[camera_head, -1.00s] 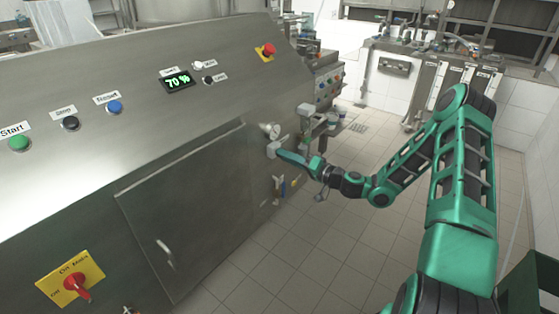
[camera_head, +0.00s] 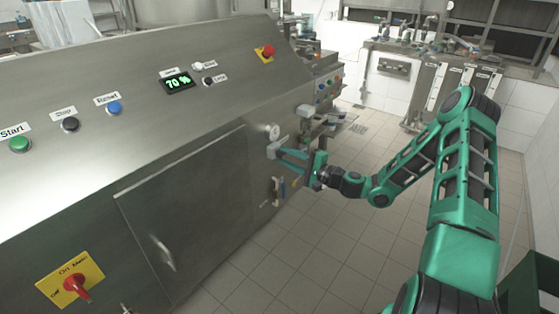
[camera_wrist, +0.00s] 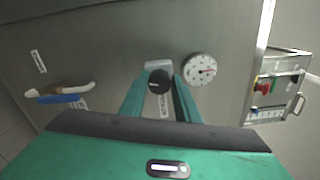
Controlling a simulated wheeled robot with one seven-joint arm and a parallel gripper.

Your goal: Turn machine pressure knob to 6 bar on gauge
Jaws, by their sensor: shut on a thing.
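The round black pressure knob (camera_wrist: 159,82) sits on a pale mount on the machine's steel front. My gripper (camera_wrist: 160,92) has one green finger on each side of it and is shut on it. The white round gauge (camera_wrist: 200,70) is just right of the knob in the wrist view. Its needle points roughly right, but its numbers are too small to read. In the head view the gauge (camera_head: 273,131) is just above my gripper (camera_head: 279,152), which reaches in from the right.
A handle with a blue part (camera_wrist: 62,98) sticks out left of the knob in the wrist view. A box with a red button (camera_wrist: 264,88) is at the right. The main switch (camera_head: 75,285) is at the lower left of the machine. Floor (camera_head: 330,250) around my arm is clear.

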